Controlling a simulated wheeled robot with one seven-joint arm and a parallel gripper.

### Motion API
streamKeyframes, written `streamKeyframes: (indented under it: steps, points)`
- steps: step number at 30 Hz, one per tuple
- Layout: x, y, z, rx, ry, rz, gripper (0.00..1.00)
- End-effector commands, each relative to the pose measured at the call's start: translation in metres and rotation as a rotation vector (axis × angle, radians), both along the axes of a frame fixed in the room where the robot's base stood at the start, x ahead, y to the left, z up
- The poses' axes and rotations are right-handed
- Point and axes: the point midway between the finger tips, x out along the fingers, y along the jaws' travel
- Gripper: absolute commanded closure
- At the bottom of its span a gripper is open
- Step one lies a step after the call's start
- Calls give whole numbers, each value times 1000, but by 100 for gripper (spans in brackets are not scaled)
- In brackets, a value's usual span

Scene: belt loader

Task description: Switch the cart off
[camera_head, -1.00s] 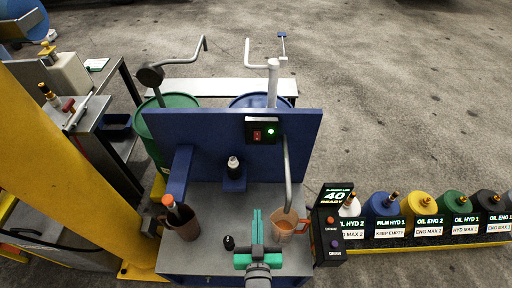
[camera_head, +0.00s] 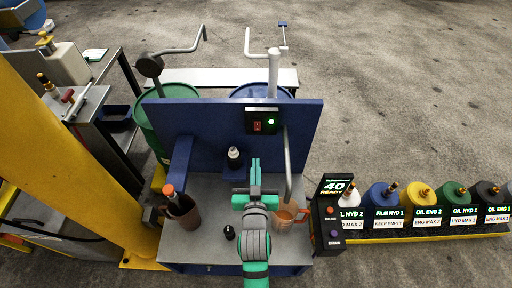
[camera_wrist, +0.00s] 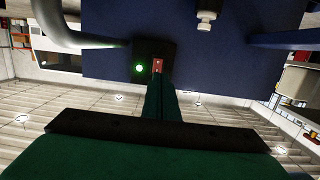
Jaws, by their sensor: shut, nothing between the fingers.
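The cart (camera_head: 215,118) has a blue upright panel with a black switch box near its top right. On the box are a red rocker switch (camera_head: 257,126) and a lit green lamp (camera_head: 271,122). My gripper (camera_head: 255,162) is green, shut and empty, below the switch box in the head view. In the wrist view, the fingertips (camera_wrist: 160,76) point at the red switch (camera_wrist: 157,65) and overlap its lower edge in the picture. The green lamp (camera_wrist: 139,68) is lit beside it. I cannot tell whether the fingers touch the switch.
A grey curved pipe (camera_head: 288,165) runs down right of the switch box into an orange jug (camera_head: 285,215). A display (camera_head: 334,187) reads 40 READY. Labelled containers (camera_head: 423,197) line the right.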

Motion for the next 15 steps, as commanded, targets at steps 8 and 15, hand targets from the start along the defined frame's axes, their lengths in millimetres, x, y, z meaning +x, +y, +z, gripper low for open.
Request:
streamKeyframes:
  steps: [8, 15]
  points:
    - [38, 1, -4, 0, -2, 1, 100]
    - [80, 0, -10, 1, -2, 0, 100]
